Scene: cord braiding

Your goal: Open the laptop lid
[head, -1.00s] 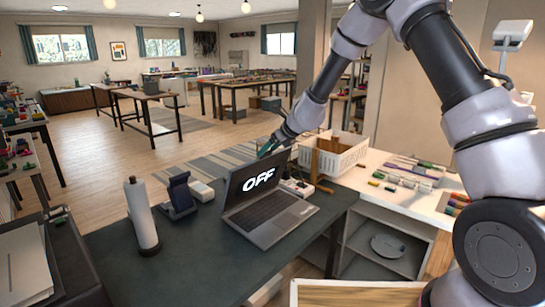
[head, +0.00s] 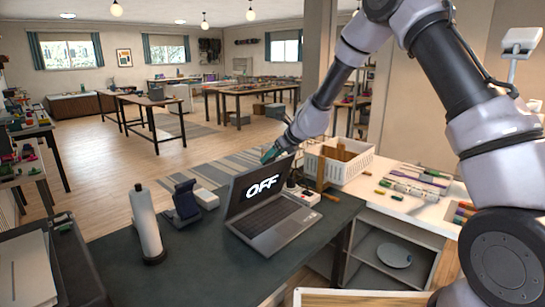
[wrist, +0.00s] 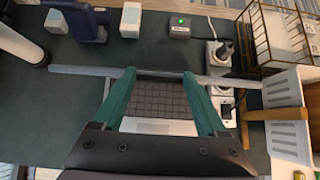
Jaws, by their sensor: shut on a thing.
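The laptop (head: 274,222) stands on the dark table with its lid (head: 246,204) raised, well up from the keyboard. The screen shows "OFF" in white letters. My gripper (head: 270,154) is at the lid's top edge, with its green fingertips touching it. In the wrist view, my gripper (wrist: 159,76) has one green finger on each side of a middle stretch of the lid's edge (wrist: 85,70). The keyboard (wrist: 158,98) shows between the fingers. The exact contact between fingertips and lid is hard to see.
A white roll (head: 146,225) and a dark blue stand (head: 186,203) are left of the laptop. A white box (head: 207,199) is behind it. A power strip (head: 303,193), a wooden post and a white basket (head: 340,164) are close by on the right.

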